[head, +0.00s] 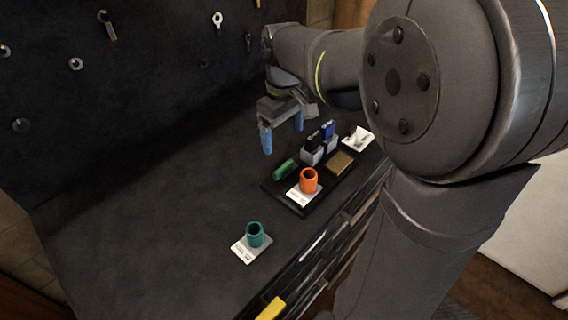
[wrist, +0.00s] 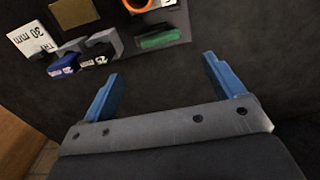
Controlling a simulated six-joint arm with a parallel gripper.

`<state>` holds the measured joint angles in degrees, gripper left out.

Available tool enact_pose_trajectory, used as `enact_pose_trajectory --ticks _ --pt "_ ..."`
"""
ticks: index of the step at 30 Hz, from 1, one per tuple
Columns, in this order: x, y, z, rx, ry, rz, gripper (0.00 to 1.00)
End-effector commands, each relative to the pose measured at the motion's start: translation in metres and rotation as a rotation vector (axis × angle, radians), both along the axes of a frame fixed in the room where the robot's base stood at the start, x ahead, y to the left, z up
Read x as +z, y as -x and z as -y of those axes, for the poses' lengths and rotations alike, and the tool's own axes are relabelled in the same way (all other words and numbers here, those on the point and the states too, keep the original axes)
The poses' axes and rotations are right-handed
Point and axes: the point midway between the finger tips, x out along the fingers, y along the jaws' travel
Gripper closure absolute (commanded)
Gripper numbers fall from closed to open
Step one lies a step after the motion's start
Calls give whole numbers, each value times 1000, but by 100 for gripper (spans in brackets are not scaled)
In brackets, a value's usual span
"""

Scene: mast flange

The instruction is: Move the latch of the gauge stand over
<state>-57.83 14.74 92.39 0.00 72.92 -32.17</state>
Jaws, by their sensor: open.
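A grey stand (head: 312,156) holding a black block (head: 313,140) and a blue block (head: 328,129) sits on a dark tray, right of my gripper in the head view. I take it for the gauge stand. The blue block (wrist: 62,71) and black block (wrist: 97,55) show at upper left in the wrist view. A green piece (head: 284,169) lies beside the stand, also in the wrist view (wrist: 158,40). I cannot tell which part is the latch. My gripper (head: 282,131) is open and empty, with blue fingers apart from everything, above the bench.
An orange cup (head: 308,181) and a brass-coloured block (head: 340,162) are on the tray (head: 272,188). A white "30 mm" label (wrist: 30,39) lies by the stand. A teal cup (head: 255,234) stands nearer the front. The bench's left part (head: 150,200) is clear; a dark wall rises behind.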

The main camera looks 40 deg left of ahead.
Motion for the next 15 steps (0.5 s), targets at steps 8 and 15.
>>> enact_pose_trajectory --ticks 8,15 --pt "-63 1 0 0 4 -2 13" --pt "-100 0 0 0 2 -1 13"
